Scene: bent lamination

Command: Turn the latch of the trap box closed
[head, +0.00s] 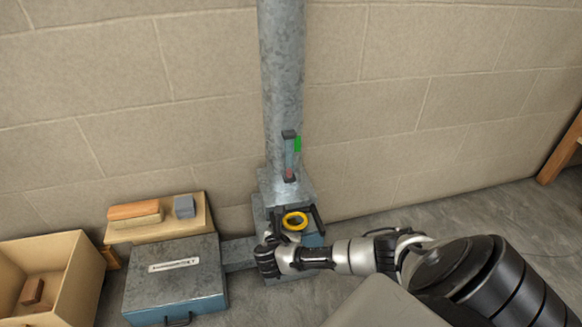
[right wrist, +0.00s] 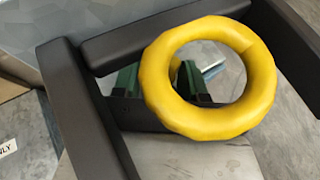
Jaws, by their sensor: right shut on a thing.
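The trap box (head: 258,212) stands at the foot of the grey pipe. A yellow ring (head: 295,221), which I take for the latch's grip, lies over its top; it fills the middle of the right wrist view (right wrist: 155,85). My right gripper (head: 292,229) is at the ring, shut on the latch. The ring and dark bars partly hide the jaws. Dark green pads (right wrist: 190,82) show through and beside the ring in the right wrist view. Black bars (right wrist: 80,115) stand on both sides of the ring. My left gripper is out of view.
A grey-blue toolbox (head: 200,255) is left of the trap box. Behind it a wooden stand (head: 185,228) holds a brush-like block and a grey block. An open wooden box (head: 75,285) is far left. A block wall stands close behind; floor right is clear.

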